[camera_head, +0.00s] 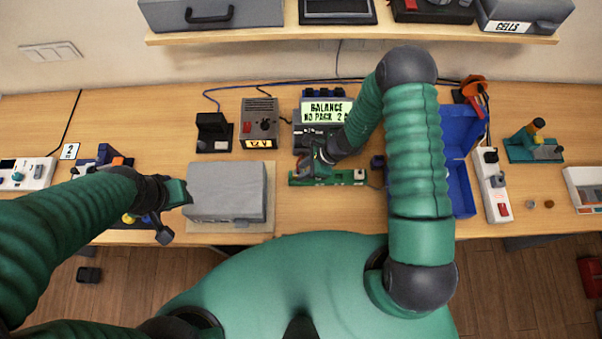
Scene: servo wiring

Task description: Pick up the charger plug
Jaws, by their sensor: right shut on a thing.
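The charger (323,112) stands at the back middle of the bench, its lit screen reading "BALANCE NO PACK". My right gripper (318,157) points down in front of it, just above a green stand (340,178). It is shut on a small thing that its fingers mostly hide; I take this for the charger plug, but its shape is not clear. I cannot tell whether it touches the stand. My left gripper (172,212) is open and empty at the bench's front edge, left of a grey block (226,190).
A shelf (350,33) overhangs the back.

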